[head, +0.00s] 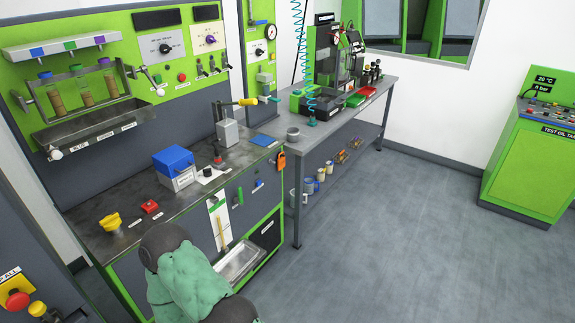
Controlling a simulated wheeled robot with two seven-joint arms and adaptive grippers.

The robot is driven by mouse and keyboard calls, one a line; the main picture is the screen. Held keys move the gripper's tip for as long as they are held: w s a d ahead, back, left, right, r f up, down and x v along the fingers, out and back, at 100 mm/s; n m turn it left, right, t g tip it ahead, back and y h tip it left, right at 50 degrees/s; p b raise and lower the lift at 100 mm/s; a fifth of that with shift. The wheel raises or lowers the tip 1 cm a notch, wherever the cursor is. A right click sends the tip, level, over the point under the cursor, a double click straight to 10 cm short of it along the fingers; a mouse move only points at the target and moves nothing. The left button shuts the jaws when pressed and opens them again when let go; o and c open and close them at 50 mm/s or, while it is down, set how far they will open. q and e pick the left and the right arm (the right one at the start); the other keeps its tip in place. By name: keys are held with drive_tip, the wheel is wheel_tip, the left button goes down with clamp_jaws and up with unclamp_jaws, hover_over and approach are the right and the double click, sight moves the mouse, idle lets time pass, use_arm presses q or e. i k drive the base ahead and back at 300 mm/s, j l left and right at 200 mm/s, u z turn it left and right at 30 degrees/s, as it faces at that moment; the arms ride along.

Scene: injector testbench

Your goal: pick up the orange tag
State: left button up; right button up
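The orange tag (281,162) is small and looks like a padlock. It hangs at the right end of the green workbench's front, just below the worktop edge. Nothing covers it in the head view. A green-covered, dark-jointed part of my own arm rises at the bottom middle of the view, below and to the left of the tag and well apart from it. Neither of my grippers shows, so what they hold cannot be seen.
The dark worktop (130,200) carries a blue-lidded box (175,168), a yellow knob (111,223) and a red switch (150,207). A metal tray (240,262) sits low on the bench front. A grey side table (315,135) stands beyond. The floor (400,240) at right is clear.

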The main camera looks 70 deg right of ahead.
sight(282, 162)
drive_tip(key=z, duration=2.25)
drive_tip(key=u, duration=3.4)
drive_tip(key=z, duration=3.4)
